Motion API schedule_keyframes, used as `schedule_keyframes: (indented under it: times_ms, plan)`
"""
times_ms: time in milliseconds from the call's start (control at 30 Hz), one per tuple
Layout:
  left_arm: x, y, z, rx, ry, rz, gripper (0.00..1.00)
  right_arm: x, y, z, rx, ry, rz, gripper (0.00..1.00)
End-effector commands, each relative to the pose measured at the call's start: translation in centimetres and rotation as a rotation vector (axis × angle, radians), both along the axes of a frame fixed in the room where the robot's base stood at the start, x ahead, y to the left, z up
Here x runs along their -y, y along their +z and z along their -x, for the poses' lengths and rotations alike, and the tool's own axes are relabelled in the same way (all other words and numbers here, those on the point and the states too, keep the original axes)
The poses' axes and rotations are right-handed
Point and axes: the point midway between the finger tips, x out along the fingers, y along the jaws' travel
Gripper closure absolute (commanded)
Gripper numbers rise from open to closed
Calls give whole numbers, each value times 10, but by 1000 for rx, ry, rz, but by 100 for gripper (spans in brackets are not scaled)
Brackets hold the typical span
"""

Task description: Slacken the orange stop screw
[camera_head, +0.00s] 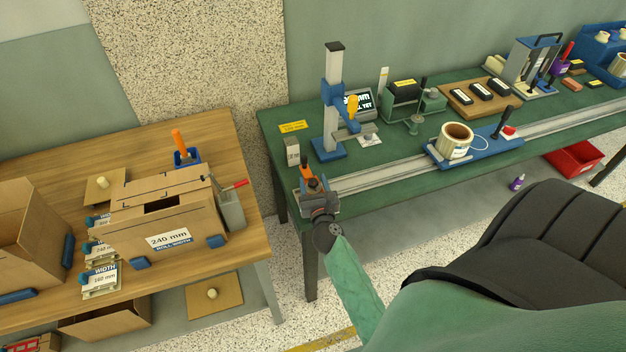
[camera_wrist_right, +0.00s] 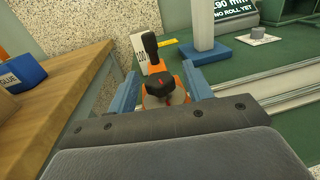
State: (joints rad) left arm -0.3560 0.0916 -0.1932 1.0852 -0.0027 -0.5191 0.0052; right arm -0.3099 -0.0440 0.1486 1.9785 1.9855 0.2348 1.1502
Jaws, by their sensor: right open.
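The orange stop (camera_head: 306,173) stands at the near left end of the rail on the green bench. In the right wrist view the orange body (camera_wrist_right: 187,89) carries a black knob (camera_wrist_right: 160,84) with a red mark, and a black lever handle (camera_wrist_right: 150,46) sticks up behind it. My right gripper (camera_head: 316,190) is at the stop. In the wrist view the right gripper (camera_wrist_right: 160,86) has its two blue fingers apart, one on each side of the knob. I cannot tell whether either finger touches it. My left gripper is not in view.
The rail (camera_head: 385,176) runs right to a blue carriage (camera_head: 485,150) holding a label roll (camera_head: 457,141). A blue-based post (camera_head: 331,105) stands behind the stop. A wooden table (camera_head: 70,150) with a cardboard box (camera_head: 150,215) is at left, across a gap.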

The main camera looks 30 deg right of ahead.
Motion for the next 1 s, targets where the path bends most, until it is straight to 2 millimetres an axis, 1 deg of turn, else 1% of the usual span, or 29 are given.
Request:
schedule_keyframes:
  times_ms: [100,367,400,467,600,633,1000]
  plan:
    - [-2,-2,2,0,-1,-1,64,2,1,-4,0,0,0,50]
    - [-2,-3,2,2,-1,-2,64,2,0,-5,0,1,1,50]
    - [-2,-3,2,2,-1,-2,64,2,0,-5,0,1,1,54]
    - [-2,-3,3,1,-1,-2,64,2,0,-5,0,1,1,65]
    - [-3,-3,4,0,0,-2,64,2,0,-5,0,1,1,93]
    - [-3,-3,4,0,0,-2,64,2,0,-5,0,1,1,94]
    - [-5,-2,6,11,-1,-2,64,2,1,-5,0,42,2,94]
